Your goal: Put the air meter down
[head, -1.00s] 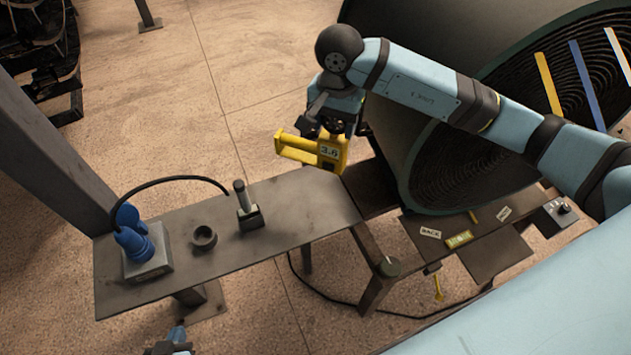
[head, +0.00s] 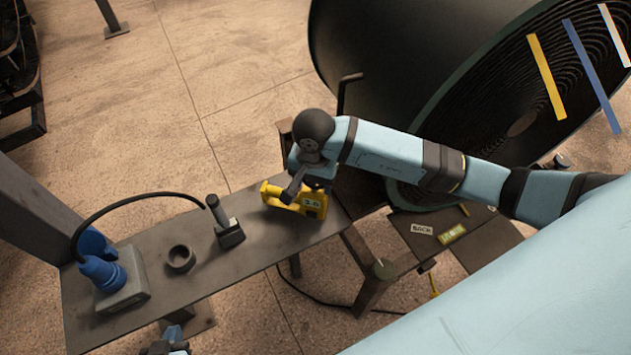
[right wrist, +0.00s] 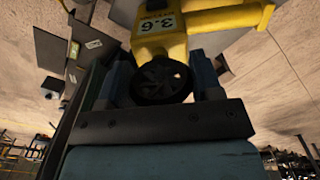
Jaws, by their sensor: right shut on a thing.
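The yellow air meter (head: 312,203), with a small number label, is at the right end of the grey bench (head: 262,241). My right gripper (head: 297,187) is shut on it from above. The meter's underside looks at or very close to the bench top; I cannot tell if it touches. In the right wrist view the air meter (right wrist: 160,25) shows a "3.6" label, with its dark round part between the fingers of my right gripper (right wrist: 162,82). My left gripper (head: 172,343) is at the bottom edge, mostly cut off, and its fingers cannot be made out.
A black-handled tool in a block (head: 228,232), a dark ring (head: 180,258) and a blue connector on a grey base (head: 108,277) with a black hose stand on the bench. A large coiled drum (head: 440,110) rises behind my right arm. A lower shelf with labels (head: 450,232) is at right.

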